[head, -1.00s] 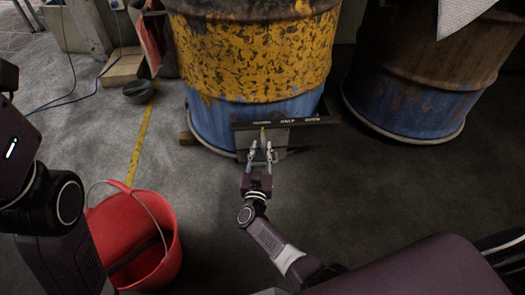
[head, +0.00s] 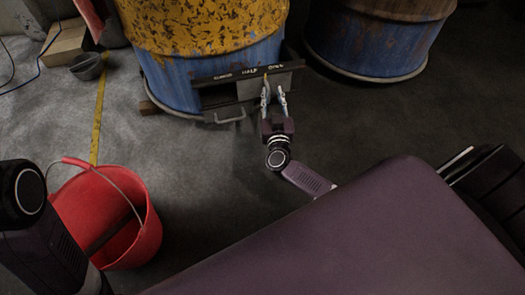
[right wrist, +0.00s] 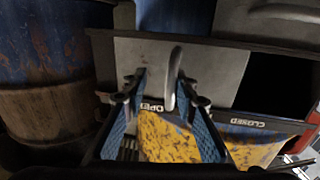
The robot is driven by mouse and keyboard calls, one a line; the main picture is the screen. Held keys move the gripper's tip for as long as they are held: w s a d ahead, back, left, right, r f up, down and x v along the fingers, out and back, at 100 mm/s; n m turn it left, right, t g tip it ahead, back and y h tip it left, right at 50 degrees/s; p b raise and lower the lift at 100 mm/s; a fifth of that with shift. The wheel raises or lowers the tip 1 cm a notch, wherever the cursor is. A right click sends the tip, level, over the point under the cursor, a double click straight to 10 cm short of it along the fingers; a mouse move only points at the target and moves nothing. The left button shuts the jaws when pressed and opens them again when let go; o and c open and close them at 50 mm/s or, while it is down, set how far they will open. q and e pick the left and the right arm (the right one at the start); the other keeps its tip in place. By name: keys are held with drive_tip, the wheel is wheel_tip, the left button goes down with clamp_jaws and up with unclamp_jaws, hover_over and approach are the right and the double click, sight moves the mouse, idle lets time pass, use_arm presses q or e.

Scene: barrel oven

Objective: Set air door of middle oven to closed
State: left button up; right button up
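The middle oven is the yellow and blue barrel (head: 215,35). Its air door is a grey sliding plate (head: 285,79) under a dark rail lettered CLOSED, HALF and OPEN. The plate sits toward the OPEN end, and a dark gap (head: 216,96) shows at the CLOSED side. My right gripper (head: 274,94) is at the plate. In the right wrist view the plate (right wrist: 215,70) carries an upright handle (right wrist: 173,80). The handle stands between the parted blue fingers (right wrist: 160,88), close to the right-hand one, with space beside the other. My left gripper is out of view.
A lower handle (head: 225,119) sticks out at the barrel's base. Another barrel (head: 375,40) stands to the right. The floor between bucket and oven is clear.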

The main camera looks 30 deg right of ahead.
drive_tip(key=shift+s+d+f+b, duration=0.1)
drive_tip(key=shift+s+d+b, duration=0.1)
drive_tip(key=shift+d+b, duration=0.55)
drive_tip(key=shift+s+d+f+b, duration=0.1)
drive_tip(key=shift+s+d+b, duration=0.1)
drive_tip(key=shift+d+b, duration=0.5)
drive_tip(key=p+v, duration=0.5)
drive_tip(key=v, duration=0.3)
drive_tip(key=s+a+r+n+g+y+p, duration=0.1)
drive_tip(key=s+a+r+n+y+p, duration=0.4)
drive_tip(key=p, duration=1)
drive_tip(key=a+r+n+g+y+p, duration=0.15)
drive_tip(key=a+r+y+p, duration=0.25)
drive_tip(key=a+r+p, duration=0.85)
drive_tip(key=s+f+g+p, duration=0.2)
drive_tip(key=s+p, duration=0.5)
drive_tip(key=p, duration=0.1)
drive_tip(key=s+f+n+g+p, duration=0.1)
drive_tip(key=s+f+g+p, duration=0.1)
drive_tip(key=s+p, duration=0.5)
drive_tip(key=shift+a+f+g+y+p, duration=0.3)
drive_tip(key=shift+g+p, duration=0.35)
drive_tip(key=shift+p, duration=0.1)
